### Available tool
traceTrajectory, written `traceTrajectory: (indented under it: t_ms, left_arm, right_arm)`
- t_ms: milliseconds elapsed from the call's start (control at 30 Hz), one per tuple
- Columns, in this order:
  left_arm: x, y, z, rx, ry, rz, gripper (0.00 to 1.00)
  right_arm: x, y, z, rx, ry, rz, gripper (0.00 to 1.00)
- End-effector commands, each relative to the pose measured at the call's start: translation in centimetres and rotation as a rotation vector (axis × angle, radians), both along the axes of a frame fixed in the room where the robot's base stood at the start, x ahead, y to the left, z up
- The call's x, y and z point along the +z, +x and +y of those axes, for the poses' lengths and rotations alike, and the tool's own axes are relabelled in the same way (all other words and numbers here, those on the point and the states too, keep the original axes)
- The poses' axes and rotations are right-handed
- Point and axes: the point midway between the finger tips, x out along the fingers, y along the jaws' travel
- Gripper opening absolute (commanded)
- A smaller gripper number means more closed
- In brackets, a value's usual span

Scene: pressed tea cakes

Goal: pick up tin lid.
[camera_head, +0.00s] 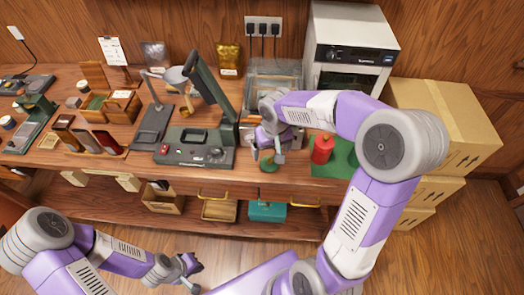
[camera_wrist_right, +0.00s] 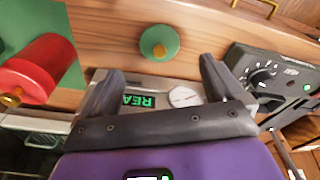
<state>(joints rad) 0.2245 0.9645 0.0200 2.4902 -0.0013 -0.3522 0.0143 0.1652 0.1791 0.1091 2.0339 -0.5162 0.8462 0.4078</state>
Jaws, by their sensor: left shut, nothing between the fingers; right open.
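The tin lid, a small round green disc with a brass-coloured knob, lies on the wooden bench near its front edge; it shows in the right wrist view (camera_wrist_right: 152,50) and in the head view (camera_head: 268,166). My right gripper (camera_head: 266,149) is over the bench just behind the lid. In the right wrist view my right gripper (camera_wrist_right: 160,72) is open, fingers apart, with the lid beyond the fingertips and nothing between them. My left gripper (camera_head: 191,272) is shut and empty, low in front of the bench.
A dark sealing machine (camera_head: 195,156) stands to the left. A device with a green display (camera_wrist_right: 140,100) lies under my right fingers. Cardboard boxes (camera_head: 440,105) stack at the right.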

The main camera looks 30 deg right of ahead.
Motion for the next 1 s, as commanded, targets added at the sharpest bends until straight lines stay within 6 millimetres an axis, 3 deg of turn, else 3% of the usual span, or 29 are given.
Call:
traceTrajectory:
  t_ms: [567,833,1000]
  left_arm:
    - [-1.9,0.0,0.0,0.001,0.000,0.001,0.00]
    - [-1.9,0.0,0.0,0.000,0.000,0.001,0.00]
    - [-1.9,0.0,0.0,0.000,0.000,0.001,0.00]
  right_arm:
    - [-7.0,1.1,-0.2,0.002,0.002,0.005,0.95]
    - [-7.3,1.2,-0.2,0.000,0.001,0.002,0.95]
    - [-7.3,1.2,-0.2,0.000,0.001,0.002,0.69]
